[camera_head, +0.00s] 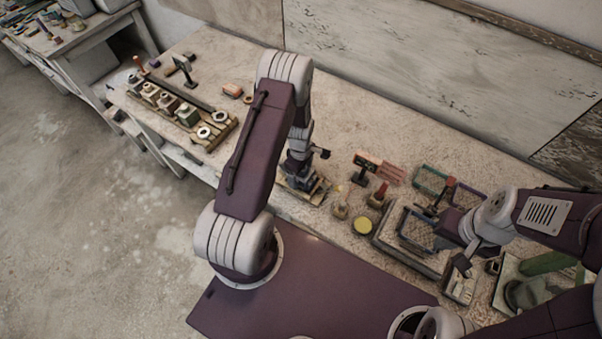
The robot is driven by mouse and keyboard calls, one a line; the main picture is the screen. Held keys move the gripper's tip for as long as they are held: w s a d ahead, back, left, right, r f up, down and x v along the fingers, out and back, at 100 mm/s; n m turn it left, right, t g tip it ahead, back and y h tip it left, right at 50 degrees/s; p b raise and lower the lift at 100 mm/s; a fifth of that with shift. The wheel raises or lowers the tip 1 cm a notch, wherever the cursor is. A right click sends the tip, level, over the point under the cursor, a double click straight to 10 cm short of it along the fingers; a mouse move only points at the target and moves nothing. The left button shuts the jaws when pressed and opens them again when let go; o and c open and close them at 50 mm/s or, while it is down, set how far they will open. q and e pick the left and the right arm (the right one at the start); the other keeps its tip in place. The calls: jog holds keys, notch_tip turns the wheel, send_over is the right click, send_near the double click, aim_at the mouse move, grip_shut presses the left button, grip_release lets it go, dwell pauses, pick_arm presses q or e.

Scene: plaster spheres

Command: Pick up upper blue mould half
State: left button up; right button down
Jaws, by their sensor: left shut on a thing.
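My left gripper (308,166) points down over a small wooden board (318,195) near the table's front edge. It is shut on a small dark bluish block, which I take to be the upper blue mould half. The gripper and wrist cover most of this block, so I cannot tell whether it is clear of what lies under it. My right gripper (456,228) is over the wire-basket area at the right. Its fingers look spread apart, with nothing seen between them.
A wooden rack (226,133) with several moulds and pale rings stands at the left. A yellow disc (362,225), small pots and a small sign (368,160) are right of my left gripper. Wire baskets (416,228) and a green cylinder (545,263) lie further right. The table's back middle is clear.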

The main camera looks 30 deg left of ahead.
pick_arm(q)
notch_tip(320, 180, up, 10)
jog(key=shift+b, duration=1.05)
